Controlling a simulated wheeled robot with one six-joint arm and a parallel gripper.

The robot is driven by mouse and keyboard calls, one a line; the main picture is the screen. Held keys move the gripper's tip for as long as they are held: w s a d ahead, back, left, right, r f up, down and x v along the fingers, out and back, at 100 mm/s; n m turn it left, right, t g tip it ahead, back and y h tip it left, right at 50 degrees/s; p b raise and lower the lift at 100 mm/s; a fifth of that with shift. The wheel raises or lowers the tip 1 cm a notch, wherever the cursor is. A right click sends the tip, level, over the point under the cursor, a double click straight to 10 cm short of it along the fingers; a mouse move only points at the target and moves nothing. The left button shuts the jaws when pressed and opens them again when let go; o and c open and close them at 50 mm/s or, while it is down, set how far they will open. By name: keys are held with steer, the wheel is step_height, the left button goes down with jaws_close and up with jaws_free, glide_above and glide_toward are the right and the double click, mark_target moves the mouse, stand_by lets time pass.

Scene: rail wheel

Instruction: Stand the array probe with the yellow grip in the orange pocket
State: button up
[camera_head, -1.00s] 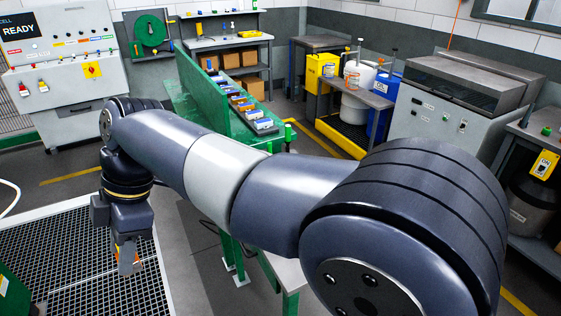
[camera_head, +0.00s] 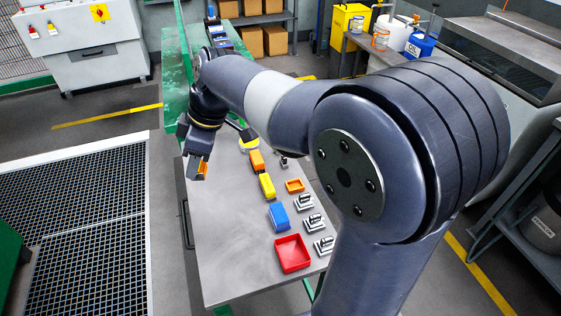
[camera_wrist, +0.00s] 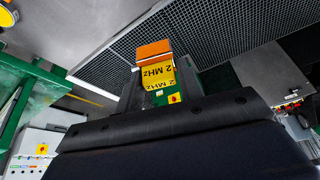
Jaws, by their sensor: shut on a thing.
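In the wrist view my gripper (camera_wrist: 150,88) is shut on a probe (camera_wrist: 158,76) with a yellow face marked "2 MHz" and an orange end. In the head view my gripper (camera_head: 200,168) hangs above the left edge of the table, the probe's orange part (camera_head: 202,168) showing at its tip. A small orange open tray (camera_head: 294,185) lies on the table to the right of the gripper. An orange block-like piece (camera_head: 257,160) stands nearer to it; I cannot tell whether it is a pocket. The probe is apart from both.
The table (camera_head: 225,250) also carries a yellow piece (camera_head: 267,186), a blue piece (camera_head: 279,217), a red open tray (camera_head: 292,254) and several metal-and-black fixtures (camera_head: 313,223). The table's left front is bare. A floor grating (camera_head: 80,220) lies to the left.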

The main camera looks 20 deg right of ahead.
steer(key=w+d+f+m+t+h+b, duration=0.25)
steer(key=w+d+f+m, duration=0.55)
steer(key=d+f, duration=0.45)
steer(key=m+h+b, duration=0.2)
steer(key=m+b, duration=0.1)
steer(key=m, duration=0.4)
glide_above(293, 181)
steer(key=s, duration=0.2)
step_height(293, 181, down, 7)
steer(key=shift+w+t, duration=0.25)
steer(key=shift+t, duration=0.1)
steer(key=shift+f, duration=0.15)
steer(key=shift+f+b, duration=2.05)
steer(key=shift+f, duration=0.4)
steer(key=shift+f+b, duration=1.05)
steer(key=shift+b, duration=0.1)
steer(key=o, duration=1.2)
steer(key=shift+c, duration=0.2)
steer(key=shift+s+r, duration=0.1)
steer(key=shift+r, duration=0.05)
